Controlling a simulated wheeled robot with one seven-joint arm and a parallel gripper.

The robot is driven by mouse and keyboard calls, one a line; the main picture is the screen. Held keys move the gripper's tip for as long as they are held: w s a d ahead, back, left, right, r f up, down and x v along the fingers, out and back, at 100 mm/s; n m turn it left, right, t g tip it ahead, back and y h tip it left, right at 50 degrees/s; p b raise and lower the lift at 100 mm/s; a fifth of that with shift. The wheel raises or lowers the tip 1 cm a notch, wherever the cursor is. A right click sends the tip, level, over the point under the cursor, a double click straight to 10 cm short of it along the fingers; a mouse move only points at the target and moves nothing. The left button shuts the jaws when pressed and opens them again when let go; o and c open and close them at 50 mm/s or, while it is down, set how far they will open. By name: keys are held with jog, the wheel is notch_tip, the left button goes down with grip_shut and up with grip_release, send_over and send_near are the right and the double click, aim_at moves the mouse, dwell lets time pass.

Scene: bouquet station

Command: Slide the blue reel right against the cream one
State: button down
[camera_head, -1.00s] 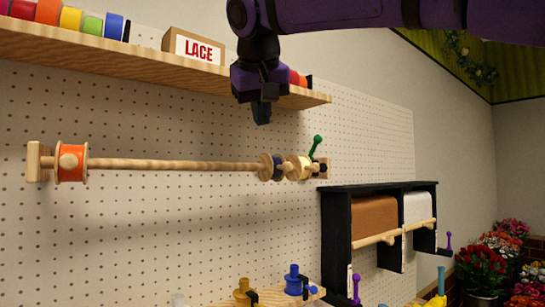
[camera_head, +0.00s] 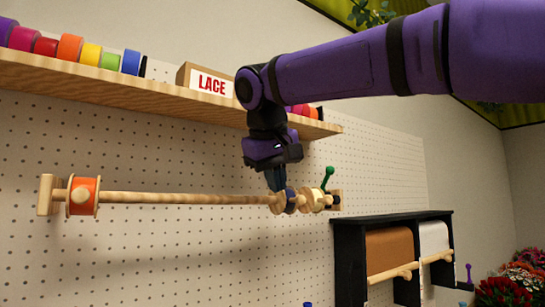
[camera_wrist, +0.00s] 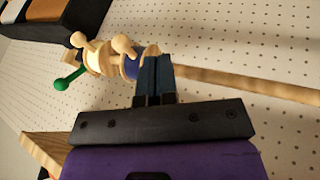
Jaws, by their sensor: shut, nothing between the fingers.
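The blue reel (camera_head: 291,201), with pale wooden flanges, hangs on a horizontal wooden rod (camera_head: 180,198) near its right end. The cream reel (camera_head: 314,200) is just right of it; I cannot tell whether their flanges touch. My gripper (camera_head: 276,186) is shut and empty, pointing down at the rod by the blue reel's left side. In the wrist view, the shut fingers (camera_wrist: 155,78) are beside the blue reel (camera_wrist: 131,66), at or very near its flange, and partly cover it. The cream reel (camera_wrist: 102,58) lies beyond it.
An orange reel (camera_head: 82,196) is at the rod's far left end. A green-knobbed lever (camera_head: 328,178) stands by the right end. A shelf (camera_head: 120,95) with ribbon rolls and a LACE box (camera_head: 206,80) runs above. A black rack (camera_head: 347,260) is lower right.

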aim_at(292, 188)
jog(key=shift+w+d+f, duration=0.4)
jog(key=shift+w+d, duration=0.2)
jog(key=shift+d, duration=0.2)
jog(key=shift+w+d+f, duration=0.35)
jog(key=shift+w+d, duration=0.2)
jog(key=shift+d, duration=0.25)
jog(key=w+d, duration=0.2)
jog(key=d, duration=0.1)
jog(key=shift+w+d, duration=0.2)
jog(key=shift+d, duration=0.1)
